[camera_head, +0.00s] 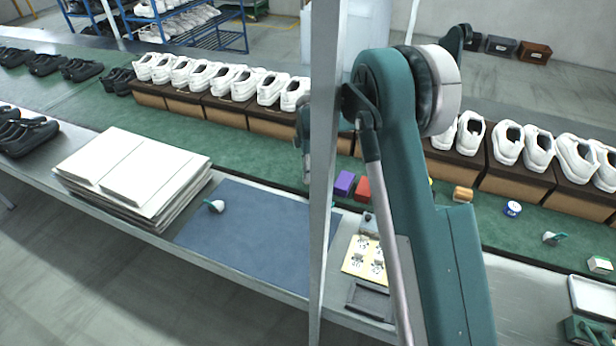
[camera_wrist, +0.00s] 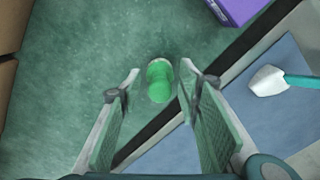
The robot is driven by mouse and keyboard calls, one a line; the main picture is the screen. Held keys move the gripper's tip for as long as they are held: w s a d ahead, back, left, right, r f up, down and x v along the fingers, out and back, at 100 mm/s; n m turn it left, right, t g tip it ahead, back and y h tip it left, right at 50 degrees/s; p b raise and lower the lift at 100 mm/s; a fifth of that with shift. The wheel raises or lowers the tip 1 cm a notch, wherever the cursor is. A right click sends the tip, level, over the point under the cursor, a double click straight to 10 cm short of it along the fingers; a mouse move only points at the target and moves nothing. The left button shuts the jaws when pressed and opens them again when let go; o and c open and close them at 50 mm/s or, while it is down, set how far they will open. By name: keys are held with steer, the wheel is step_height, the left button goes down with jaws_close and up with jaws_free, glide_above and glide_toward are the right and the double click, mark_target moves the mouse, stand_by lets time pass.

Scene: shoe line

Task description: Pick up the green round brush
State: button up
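The green round brush (camera_wrist: 160,84) is in the wrist view, on the green belt near its dark edge. It shows a round green top with a paler rim at its far end. My gripper (camera_wrist: 160,73) is open above it, one finger to each side of the brush in the picture. I see no clear contact, and the height of the fingers over the brush is hard to tell. In the head view the brush is not visible, and the grey post and my arm hide much of the area around my gripper.
A purple box (camera_wrist: 238,8) is at the wrist view's top right. A white-headed tool with a teal handle (camera_wrist: 268,82) lies on the blue mat (camera_head: 245,232). White shoes on boxes (camera_head: 225,110) line the belt's far side. A red block (camera_head: 362,189) sits beside the purple one.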

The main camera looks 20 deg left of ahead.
steer(key=shift+c, duration=0.4)
steer(key=c, duration=0.9)
steer(key=shift+r, duration=0.1)
steer(key=shift+c, duration=0.2)
steer(key=shift+r+p, duration=0.6)
steer(key=shift+r, duration=4.3)
